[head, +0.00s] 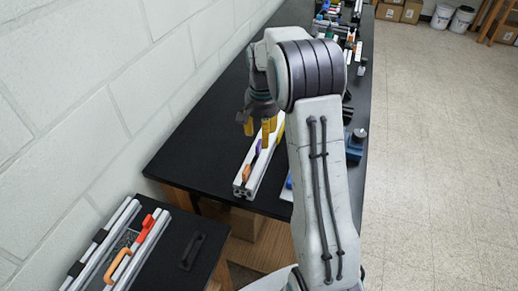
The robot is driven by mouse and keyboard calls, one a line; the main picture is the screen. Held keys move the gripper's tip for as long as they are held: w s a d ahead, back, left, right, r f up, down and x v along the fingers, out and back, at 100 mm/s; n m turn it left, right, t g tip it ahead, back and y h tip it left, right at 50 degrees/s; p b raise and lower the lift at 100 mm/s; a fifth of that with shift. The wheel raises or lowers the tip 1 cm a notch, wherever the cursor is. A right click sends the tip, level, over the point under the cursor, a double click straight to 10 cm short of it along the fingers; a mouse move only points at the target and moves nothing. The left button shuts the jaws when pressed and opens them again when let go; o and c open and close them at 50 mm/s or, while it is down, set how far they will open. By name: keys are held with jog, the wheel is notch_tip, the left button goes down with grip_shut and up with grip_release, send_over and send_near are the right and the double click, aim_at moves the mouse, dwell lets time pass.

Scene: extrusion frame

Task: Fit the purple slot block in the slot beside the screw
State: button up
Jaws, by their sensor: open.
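The purple slot block (258,147) is a small patch of purple at the aluminium extrusion (243,189) on the black table. I cannot tell whether it is seated in the slot or resting on top. My gripper (257,130), with yellow fingers, is open and points down over the far part of the extrusion, close to the purple block. I cannot tell whether the fingers touch it. An orange piece (247,173) sits on the near part of the extrusion. The screw is too small to make out. My arm hides part of the table to the right.
The black table (205,150) runs along the white block wall and is clear left of the extrusion. Many small parts crowd its far end. A blue item (355,146) stands near the right edge. A lower black surface (179,254) with rails and an orange handle is at front left.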

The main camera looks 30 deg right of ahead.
aim_at(261, 151)
jog(key=shift+w+f+p, duration=0.2)
jog(key=shift+f+p, duration=0.2)
jog(key=shift+f, duration=1.15)
jog(key=shift+w+f+p, duration=0.2)
jog(key=shift+f+p, duration=0.15)
jog(key=shift+f, duration=1.15)
jog(key=shift+c, duration=0.3)
grip_shut()
